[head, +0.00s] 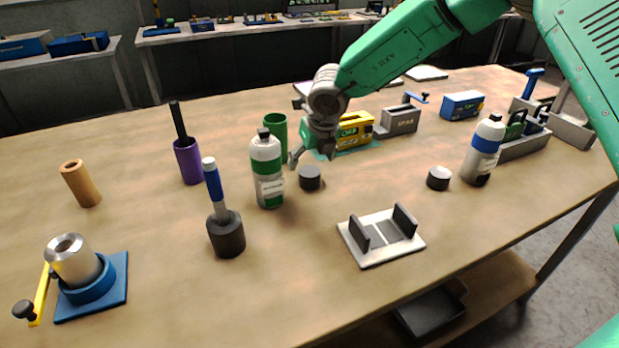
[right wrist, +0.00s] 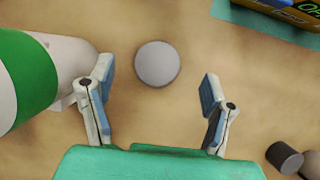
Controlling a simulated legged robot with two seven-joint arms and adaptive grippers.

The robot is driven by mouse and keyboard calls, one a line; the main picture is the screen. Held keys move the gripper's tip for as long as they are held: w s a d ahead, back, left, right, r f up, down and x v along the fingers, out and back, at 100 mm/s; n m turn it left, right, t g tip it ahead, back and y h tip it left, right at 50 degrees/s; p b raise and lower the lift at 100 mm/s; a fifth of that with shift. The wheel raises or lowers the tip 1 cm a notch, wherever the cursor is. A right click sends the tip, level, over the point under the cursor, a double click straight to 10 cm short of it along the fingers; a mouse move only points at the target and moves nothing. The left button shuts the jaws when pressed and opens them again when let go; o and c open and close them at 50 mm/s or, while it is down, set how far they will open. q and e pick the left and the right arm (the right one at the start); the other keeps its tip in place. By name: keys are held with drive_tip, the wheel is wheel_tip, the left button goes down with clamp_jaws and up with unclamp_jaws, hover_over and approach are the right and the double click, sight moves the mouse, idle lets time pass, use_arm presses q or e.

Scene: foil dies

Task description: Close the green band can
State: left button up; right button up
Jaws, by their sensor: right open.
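The green band can (head: 267,175) is white with a green band and stands upright near the middle of the table, with a dark narrow top. It also shows large at the left edge of the right wrist view (right wrist: 28,80). A dark round cap (head: 310,178) lies on the table just right of the can. In the right wrist view the cap is a grey disc (right wrist: 157,64), ahead of and between the fingers. My right gripper (head: 312,156) is open and empty, pointing down above the cap; its left finger is close to the can. My left gripper is out of view.
A blue band can (head: 484,152) and another cap (head: 438,178) stand to the right. A grey two-post fixture (head: 381,240) is in front. A blue-handled tool in a dark base (head: 226,235), a purple cup (head: 187,162) and a green cup (head: 275,127) stand nearby.

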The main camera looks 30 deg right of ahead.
sight(310, 172)
drive_tip(key=shift+f, duration=0.2)
drive_tip(key=shift+a+f, duration=0.1)
drive_tip(key=x, duration=0.5)
drive_tip(key=shift+s+f, duration=0.25)
drive_tip(key=shift+s, duration=0.1)
drive_tip(key=c, duration=0.9)
